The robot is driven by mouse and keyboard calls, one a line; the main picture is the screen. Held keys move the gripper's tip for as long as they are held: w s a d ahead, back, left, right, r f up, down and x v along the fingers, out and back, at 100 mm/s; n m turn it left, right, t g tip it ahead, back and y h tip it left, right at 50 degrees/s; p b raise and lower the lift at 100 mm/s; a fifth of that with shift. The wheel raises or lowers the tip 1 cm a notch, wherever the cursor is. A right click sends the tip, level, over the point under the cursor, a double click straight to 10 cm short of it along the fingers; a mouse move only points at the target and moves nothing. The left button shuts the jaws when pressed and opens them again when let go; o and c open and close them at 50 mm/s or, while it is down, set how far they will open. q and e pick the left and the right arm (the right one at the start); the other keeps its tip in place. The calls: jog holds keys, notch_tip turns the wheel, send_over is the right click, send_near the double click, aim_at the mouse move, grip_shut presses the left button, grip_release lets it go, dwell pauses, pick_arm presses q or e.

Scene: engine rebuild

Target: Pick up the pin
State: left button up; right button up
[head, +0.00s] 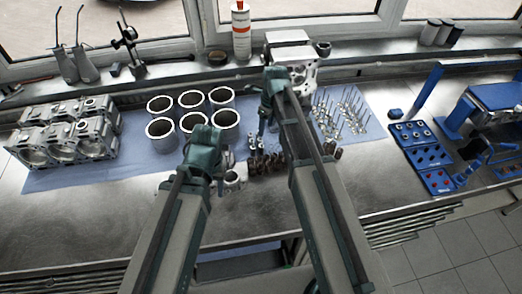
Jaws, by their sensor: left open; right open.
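My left gripper (204,143), teal, hangs over the blue mat (135,170) just in front of the grey cylinder sleeves (221,96). It is open and nothing shows in it. My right gripper (268,100), also teal, is open over the middle of the mat, in front of a silver engine part (304,72). I cannot clearly pick out the pin. Small metal parts (256,143) and dark brown round parts (268,163) lie between the two grippers. A small silver cylindrical part (232,180) stands right of my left gripper. My arms hide part of the mat.
Silver engine blocks (62,136) stand at the left. Thin upright valves (345,105) stand right of my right arm. A blue tray of small parts (421,155) and a blue stand (490,100) are further right. The bench front (95,215) is clear at left.

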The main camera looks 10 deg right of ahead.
aim_at(262, 145)
jog(key=f+b, duration=0.8)
jog(key=shift+w+a, duration=0.35)
pick_arm(q)
notch_tip(262, 145, down, 8)
jog(key=shift+f, duration=0.25)
pick_arm(e)
jog(key=shift+f, duration=0.25)
jog(key=shift+f, duration=0.1)
pick_arm(q)
notch_tip(262, 145, down, 5)
jog(key=b, duration=0.5)
jog(key=shift+f+b, duration=0.1)
jog(key=shift+b, duration=0.2)
pick_arm(e)
jog(key=f, duration=0.5)
jog(key=shift+w+a, duration=0.35)
jog(key=shift+a, duration=0.05)
grip_shut()
